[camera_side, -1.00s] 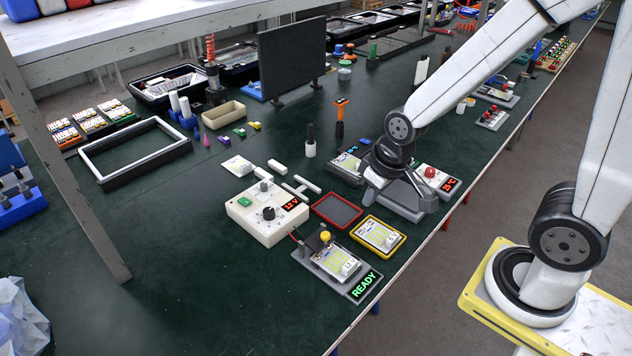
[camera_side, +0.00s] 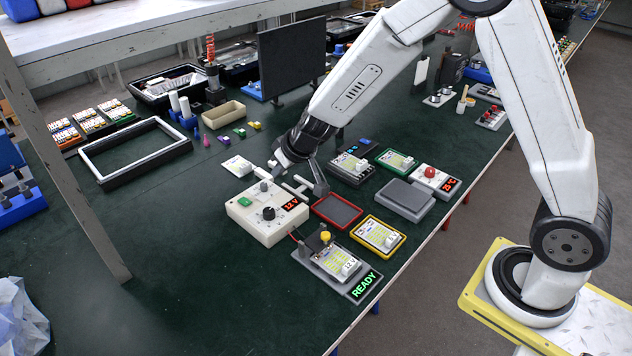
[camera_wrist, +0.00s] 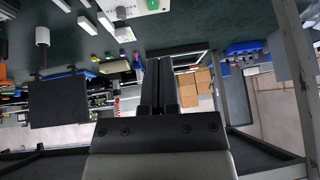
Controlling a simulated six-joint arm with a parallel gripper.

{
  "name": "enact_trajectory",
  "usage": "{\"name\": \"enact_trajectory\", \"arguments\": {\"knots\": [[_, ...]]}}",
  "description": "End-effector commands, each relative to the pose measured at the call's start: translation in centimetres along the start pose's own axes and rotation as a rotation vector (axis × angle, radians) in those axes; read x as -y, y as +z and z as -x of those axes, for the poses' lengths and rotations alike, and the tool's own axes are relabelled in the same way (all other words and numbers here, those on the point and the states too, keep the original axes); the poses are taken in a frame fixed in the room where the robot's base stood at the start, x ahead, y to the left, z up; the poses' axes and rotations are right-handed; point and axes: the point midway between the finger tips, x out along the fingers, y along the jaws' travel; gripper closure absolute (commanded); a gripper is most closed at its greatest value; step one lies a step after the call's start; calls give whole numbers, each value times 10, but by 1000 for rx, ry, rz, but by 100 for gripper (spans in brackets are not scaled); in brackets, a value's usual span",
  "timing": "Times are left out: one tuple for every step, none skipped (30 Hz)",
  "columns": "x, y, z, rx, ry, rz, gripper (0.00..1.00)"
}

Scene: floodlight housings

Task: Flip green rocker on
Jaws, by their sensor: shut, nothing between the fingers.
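The green rocker (camera_side: 244,202) sits on the top left of a cream control box (camera_side: 262,228). The box also has a black knob (camera_side: 269,213) and a red display reading 12 V (camera_side: 291,204). Whether the rocker is on or off cannot be told.
A red-rimmed tray (camera_side: 337,211) and a yellow-framed unit (camera_side: 378,234) lie right of the box. A fixture with a READY display (camera_side: 364,284) stands in front. A black upright panel (camera_side: 292,60) stands behind. The bench left of the box is clear.

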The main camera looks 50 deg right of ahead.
Motion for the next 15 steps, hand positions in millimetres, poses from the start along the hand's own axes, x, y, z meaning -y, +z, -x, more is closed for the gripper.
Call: {"name": "enact_trajectory", "arguments": {"knots": [[0,-5,-9,-11,7,-1,100],[0,-8,-14,-17,12,-1,100],[0,-13,-20,-27,18,0,100],[0,-15,-25,-33,24,0,100],[0,-18,-30,-39,30,0,100],[0,-22,-36,-46,36,0,100],[0,-24,-41,-50,43,0,100],[0,-26,-45,-56,49,0,100],[0,-28,-51,-59,55,0,100],[0,-30,-54,-64,60,-1,100],[-1,-32,-58,-66,66,0,100],[-1,-34,-62,-70,73,1,100],[-1,-34,-65,-71,77,0,100],[-1,-35,-68,-72,80,0,100],[-2,-36,-71,-74,85,0,100]]}}
